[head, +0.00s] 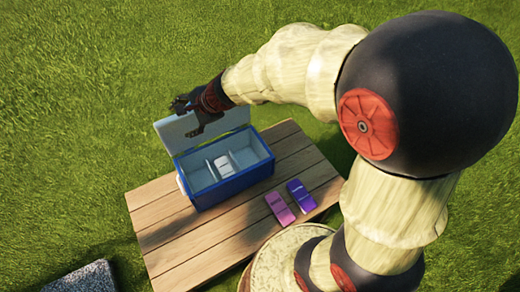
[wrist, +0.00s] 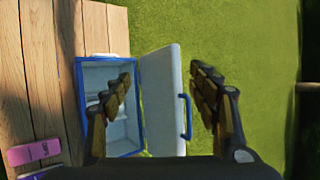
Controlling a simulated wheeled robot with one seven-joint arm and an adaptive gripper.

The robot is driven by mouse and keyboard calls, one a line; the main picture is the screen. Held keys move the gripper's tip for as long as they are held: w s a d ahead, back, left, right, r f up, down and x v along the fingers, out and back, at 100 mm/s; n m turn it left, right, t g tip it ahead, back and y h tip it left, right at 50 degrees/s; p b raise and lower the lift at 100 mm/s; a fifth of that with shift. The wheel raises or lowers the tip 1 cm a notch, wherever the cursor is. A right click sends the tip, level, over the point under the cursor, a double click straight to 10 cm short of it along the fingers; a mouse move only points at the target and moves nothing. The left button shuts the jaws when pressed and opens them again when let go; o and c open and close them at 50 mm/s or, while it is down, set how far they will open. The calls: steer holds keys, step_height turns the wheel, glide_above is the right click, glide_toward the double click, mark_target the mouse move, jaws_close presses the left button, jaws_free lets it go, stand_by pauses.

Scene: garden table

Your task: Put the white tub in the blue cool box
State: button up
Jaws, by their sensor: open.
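The blue cool box (head: 232,185) stands on the wooden table with its lid (head: 190,128) swung open at the back. It also shows in the wrist view (wrist: 80,100), and its pale inside is split by dividers. The white tub (head: 222,165) sits in the middle compartment, with dark print on top. In the wrist view my left-hand finger covers part of that compartment. My gripper (head: 192,107) is open and empty, above the raised lid. In the wrist view the lid (wrist: 163,105), with its blue handle, appears between the fingers (wrist: 160,72); I cannot tell the height gap.
A pink pack (head: 279,208) and a purple pack (head: 301,196) lie on the table (head: 165,225) right of and in front of the box. The table's front left is bare. Grass surrounds it, and a grey slab (head: 82,278) lies at the lower left.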

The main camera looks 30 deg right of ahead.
steer(key=s+d+r+n+g+h, duration=0.1)
steer(key=s+r+n, duration=0.25)
steer(key=s, duration=0.35)
steer(key=s+d+r+n, duration=0.2)
steer(key=s+n, duration=0.3)
steer(key=s, duration=0.1)
steer(key=s+d+r+n+g+h, duration=0.1)
steer(key=s+r+n, duration=0.2)
steer(key=s+n, duration=0.3)
steer(key=s+d+n+h, duration=0.2)
steer(key=s+d+h, duration=0.1)
steer(key=s+d, duration=0.3)
steer(key=shift+s+d+r, duration=0.3)
steer(key=shift+s+r, duration=0.1)
steer(key=shift+s, duration=0.6)
